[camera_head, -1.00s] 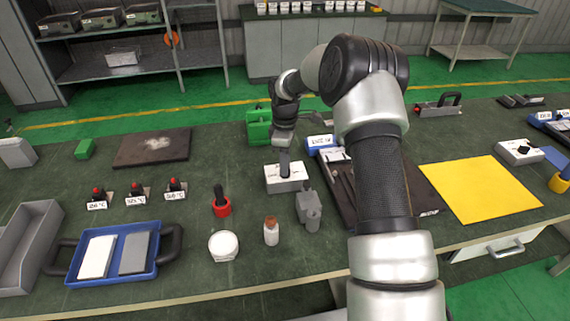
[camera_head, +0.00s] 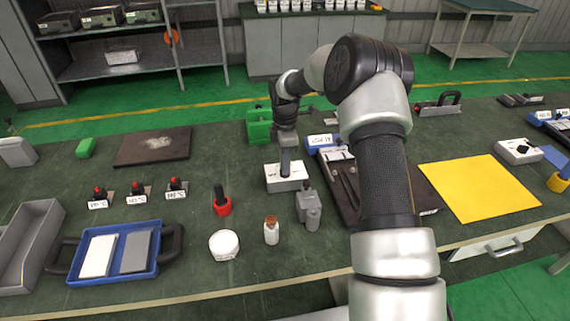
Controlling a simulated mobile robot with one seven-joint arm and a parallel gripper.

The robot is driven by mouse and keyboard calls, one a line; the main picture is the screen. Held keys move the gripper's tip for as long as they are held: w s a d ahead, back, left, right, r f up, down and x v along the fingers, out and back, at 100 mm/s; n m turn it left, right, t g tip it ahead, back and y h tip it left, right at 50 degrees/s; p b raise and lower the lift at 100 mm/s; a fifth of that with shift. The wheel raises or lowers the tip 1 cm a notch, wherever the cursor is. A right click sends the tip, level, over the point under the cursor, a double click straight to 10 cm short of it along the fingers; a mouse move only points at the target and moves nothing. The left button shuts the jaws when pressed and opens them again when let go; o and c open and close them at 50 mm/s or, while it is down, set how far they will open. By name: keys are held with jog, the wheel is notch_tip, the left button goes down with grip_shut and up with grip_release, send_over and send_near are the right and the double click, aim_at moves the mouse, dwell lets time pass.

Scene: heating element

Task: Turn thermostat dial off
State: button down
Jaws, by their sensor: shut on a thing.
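A white box (camera_head: 290,183), which looks like the thermostat unit, stands on the green bench near the middle. My gripper (camera_head: 286,172) points straight down onto its top and is shut on the dial there. The dial itself is hidden by the fingers, so its setting cannot be read. Small dark marks show on the box top beside the fingers.
A grey block (camera_head: 308,207), a brown-capped bottle (camera_head: 271,231), a white round tub (camera_head: 224,244) and a red-based holder (camera_head: 222,206) stand close in front. A green block (camera_head: 258,127) is behind. A second white box with a black knob (camera_head: 518,151) sits far right.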

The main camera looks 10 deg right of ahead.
jog(key=c, duration=1.8)
grip_release()
jog(key=shift+c, duration=0.2)
notch_tip(320, 180, up, 18)
jog(key=shift+f, duration=0.25)
jog(key=shift+r, duration=0.1)
jog(key=s+r+m+t+h+p, duration=0.1)
jog(key=s+r+m+t+p, duration=0.15)
jog(key=s+r+m, duration=1.05)
jog(key=s+m+t+y+p, duration=0.1)
jog(key=s+m+t, duration=0.2)
jog(key=s, duration=1.9)
jog(key=shift+s+m, duration=0.4)
jog(key=shift+m, duration=0.7)
